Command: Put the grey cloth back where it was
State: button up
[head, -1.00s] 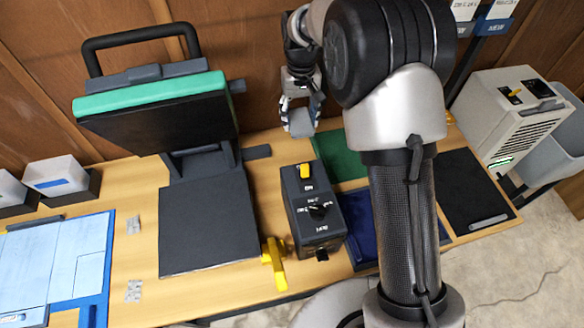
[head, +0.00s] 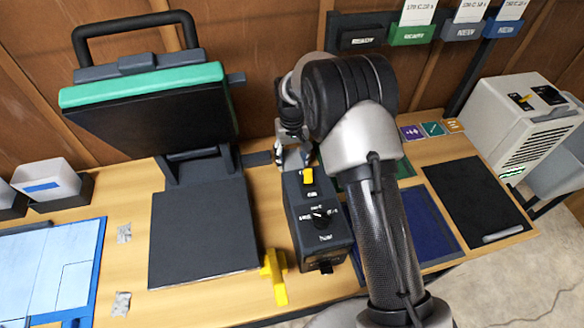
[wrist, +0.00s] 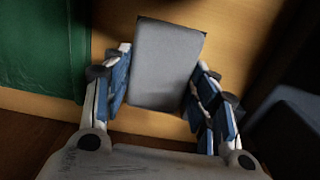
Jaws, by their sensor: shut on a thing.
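The grey cloth (wrist: 165,65) is a folded grey block between the blue-padded fingers of my gripper (wrist: 163,88) in the wrist view. My gripper is shut on it. In the head view my gripper (head: 292,158) is low over the back of the table, just behind the black control box (head: 318,218) with a yellow switch. The cloth is small and mostly hidden there by the gripper and arm. Wooden table top shows around the cloth in the wrist view. I cannot tell whether the cloth touches the table.
A green mat (wrist: 40,50) lies left of the gripper in the wrist view. The heat press (head: 200,225) stands left of the control box, with a yellow clamp-like piece (head: 274,277) near the front edge. A blue mat (head: 425,225) and a black mat (head: 472,205) lie right.

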aim_at(292, 166)
jog(key=shift+f+b, duration=0.6)
jog(key=shift+f, duration=1.5)
jog(key=shift+f, duration=0.15)
jog(key=o, duration=1)
jog(key=shift+c, duration=0.2)
notch_tip(292, 166, up, 12)
jog(key=p, duration=0.4)
jog(key=shift+r, duration=0.25)
